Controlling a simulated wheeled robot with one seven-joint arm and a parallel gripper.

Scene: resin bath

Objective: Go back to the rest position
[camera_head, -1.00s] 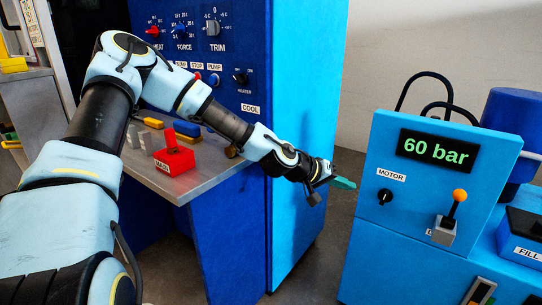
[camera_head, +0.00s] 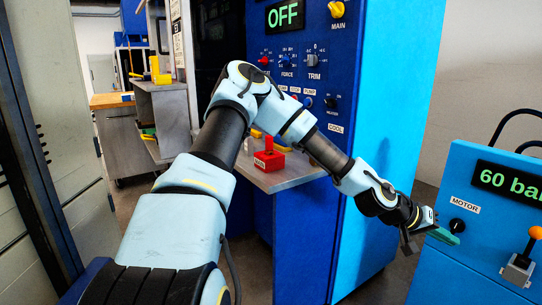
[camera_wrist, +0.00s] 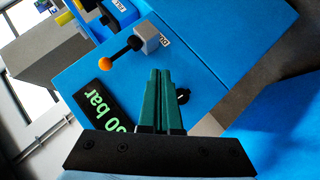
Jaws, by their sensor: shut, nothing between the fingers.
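My gripper (camera_head: 447,233) is at the end of my outstretched arm, in front of the left edge of the blue unit with the "60 bar" display. In the wrist view its green fingers (camera_wrist: 161,100) lie together with nothing between them. They cover part of the blue panel and sit beside the black motor knob (camera_wrist: 183,96), partly over it. In the head view the motor knob (camera_head: 457,225) shows just above the fingertips. I cannot tell whether the fingers touch the panel.
The blue pressure unit (camera_head: 470,265) stands at right, with an orange-tipped lever (camera_head: 520,262). Grey cabinet doors (camera_head: 85,140) stand at left.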

